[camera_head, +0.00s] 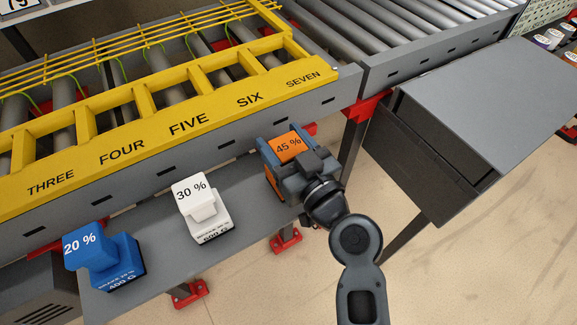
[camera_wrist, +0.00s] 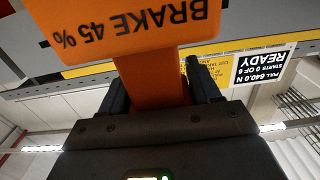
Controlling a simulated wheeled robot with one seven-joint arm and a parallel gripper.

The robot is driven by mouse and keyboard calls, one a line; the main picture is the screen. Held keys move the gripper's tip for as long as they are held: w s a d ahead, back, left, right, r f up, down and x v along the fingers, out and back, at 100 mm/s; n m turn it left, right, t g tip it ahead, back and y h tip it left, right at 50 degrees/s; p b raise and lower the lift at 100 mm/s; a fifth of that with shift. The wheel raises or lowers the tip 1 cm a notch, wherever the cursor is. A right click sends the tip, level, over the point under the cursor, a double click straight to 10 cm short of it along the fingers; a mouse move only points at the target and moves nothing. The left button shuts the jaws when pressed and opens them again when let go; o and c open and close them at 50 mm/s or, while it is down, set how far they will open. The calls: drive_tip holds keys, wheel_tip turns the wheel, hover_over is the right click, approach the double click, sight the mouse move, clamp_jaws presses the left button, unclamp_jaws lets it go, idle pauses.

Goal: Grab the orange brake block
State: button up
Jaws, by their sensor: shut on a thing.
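The orange brake block (camera_head: 289,146), marked 45 %, is at the right end of the grey shelf in the head view. My gripper (camera_head: 285,165) is around it, with a finger on each side, shut on the block. In the wrist view the block (camera_wrist: 150,80) shows upside-down lettering "BRAKE 45 %", and its narrower part sits between the two fingers of my gripper (camera_wrist: 157,88). Much of the block's lower part is hidden by my gripper in the head view. I cannot tell whether it still touches the shelf.
A white 30 % block (camera_head: 196,205) and a blue 20 % block (camera_head: 103,262) stand on the grey shelf (camera_head: 158,245) to the left. The yellow numbered rail (camera_head: 215,103) and conveyor rise behind. A grey cabinet (camera_head: 480,105) stands to the right. Open floor lies in front.

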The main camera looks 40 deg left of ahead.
clamp_jaws()
